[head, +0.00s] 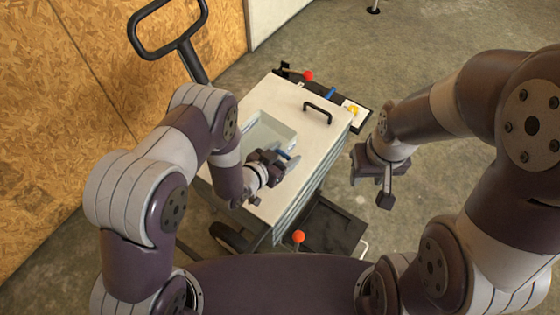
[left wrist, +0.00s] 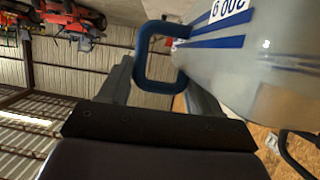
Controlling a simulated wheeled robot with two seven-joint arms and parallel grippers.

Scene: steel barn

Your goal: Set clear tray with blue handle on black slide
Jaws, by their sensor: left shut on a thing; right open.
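My left gripper (head: 274,163) is shut on the blue handle (left wrist: 143,55) of the clear tray (left wrist: 265,65). In the left wrist view the handle is between the fingers, and the tray's see-through wall has blue stripes and a white label. In the head view the tray (head: 292,168) is small and mostly hidden by the gripper, above the white cabinet top. A flat black surface (head: 332,229) sits low beside the cabinet; I cannot tell whether it is the black slide. My right gripper (head: 385,186) is open and empty, right of the cabinet.
The white cabinet (head: 290,95) has a square recess (head: 268,130) and a black handle (head: 318,112) on top. A black ledge (head: 345,98) with small coloured items runs along its far side. A wooden wall (head: 60,100) stands left; concrete floor is clear right.

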